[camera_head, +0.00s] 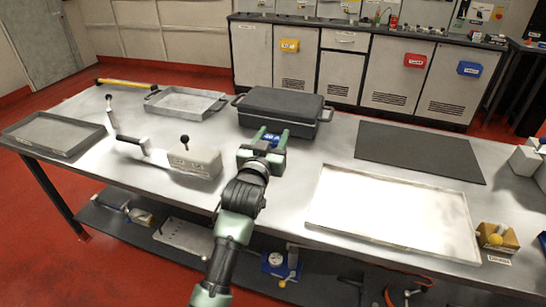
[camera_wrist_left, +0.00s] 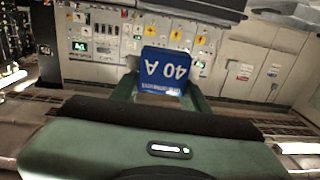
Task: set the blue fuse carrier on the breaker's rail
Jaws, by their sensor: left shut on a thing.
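My left gripper (camera_head: 273,138) reaches over the bench from the front and is shut on the blue fuse carrier (camera_head: 270,140). In the left wrist view, the fuse carrier (camera_wrist_left: 164,72) shows a white "40 A" label upside down between the green fingers. The gripper is in front of the dark case. A pale grey box with a black knob (camera_head: 193,160), possibly the breaker, stands on the bench left of the gripper. I cannot make out a rail on it. My right gripper is not in view.
A black case (camera_head: 282,103) stands behind the gripper. A shallow metal tray (camera_head: 186,91) and a grey tray (camera_head: 50,118) lie to the left. A black mat (camera_head: 420,150) and a large pale tray (camera_head: 390,247) lie to the right. A yellow box (camera_head: 502,243) is at the right front.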

